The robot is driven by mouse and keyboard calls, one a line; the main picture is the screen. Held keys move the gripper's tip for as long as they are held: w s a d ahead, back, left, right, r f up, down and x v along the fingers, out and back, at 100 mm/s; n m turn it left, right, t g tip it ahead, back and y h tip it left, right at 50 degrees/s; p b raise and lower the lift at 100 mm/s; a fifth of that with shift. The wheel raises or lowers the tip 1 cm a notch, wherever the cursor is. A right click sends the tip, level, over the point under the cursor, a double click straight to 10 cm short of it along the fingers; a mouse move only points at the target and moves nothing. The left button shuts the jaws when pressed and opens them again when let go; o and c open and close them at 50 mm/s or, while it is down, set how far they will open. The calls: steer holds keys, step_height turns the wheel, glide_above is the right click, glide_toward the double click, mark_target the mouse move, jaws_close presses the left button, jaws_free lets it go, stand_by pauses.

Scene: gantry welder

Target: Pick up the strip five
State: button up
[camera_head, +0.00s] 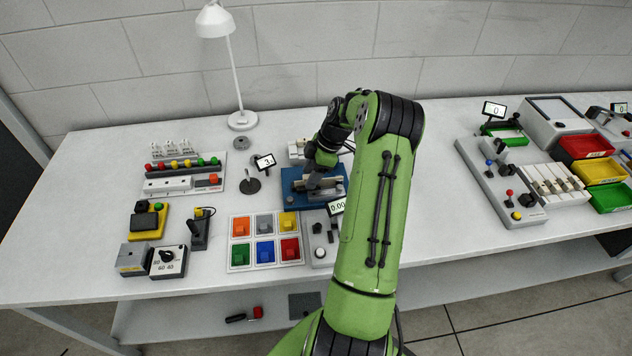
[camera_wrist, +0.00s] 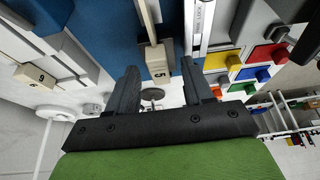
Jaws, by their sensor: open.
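Strip five is a narrow cream bar with a block end marked 5 (camera_wrist: 157,62) in the wrist view, lying over a blue base (camera_wrist: 108,28). My gripper (camera_wrist: 160,68) is open, with one dark finger on each side of the marked block. A gap shows on both sides, so the fingers look apart from it. In the head view my gripper (camera_head: 316,180) is low over the blue fixture (camera_head: 290,201), and I cannot make out the strip's number there.
Another cream block marked 6 (camera_wrist: 35,76) sits at the left in the wrist view. A metal rail with lock lettering (camera_wrist: 199,25) runs close to the right. In the head view, a coloured button panel (camera_head: 252,239) and a desk lamp (camera_head: 242,120) stand left of my arm.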

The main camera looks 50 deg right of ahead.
jaws_close()
steer(key=shift+r, duration=0.1)
step_height(320, 180, up, 10)
steer(key=p, duration=0.1)
steer(key=shift+p, duration=0.3)
